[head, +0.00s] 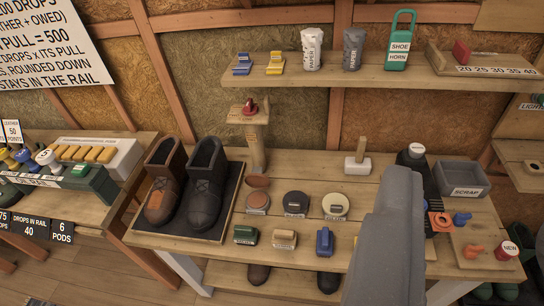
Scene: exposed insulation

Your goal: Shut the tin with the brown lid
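A small round tin with a brown lid (257,201) sits on the wooden bench, leftmost in a row of three tins. The frame is too small to tell how its lid sits. Beside it are a tin with a dark lid (295,204) and a tin with a cream lid (335,206). A brown oval piece (257,181) lies just behind the brown tin, at the foot of a wooden post. A large grey part of my arm or gripper (388,245) rises at the lower right, well apart from the brown tin. I cannot make out two fingertips or anything held.
Boots stand on a dark tray (222,220) left of the tins. Green, tan and blue pieces (284,239) line the front. A white-based upright tool (358,160) stands behind; a scrap bin (461,178) is at right. A shelf (330,71) overhangs the back.

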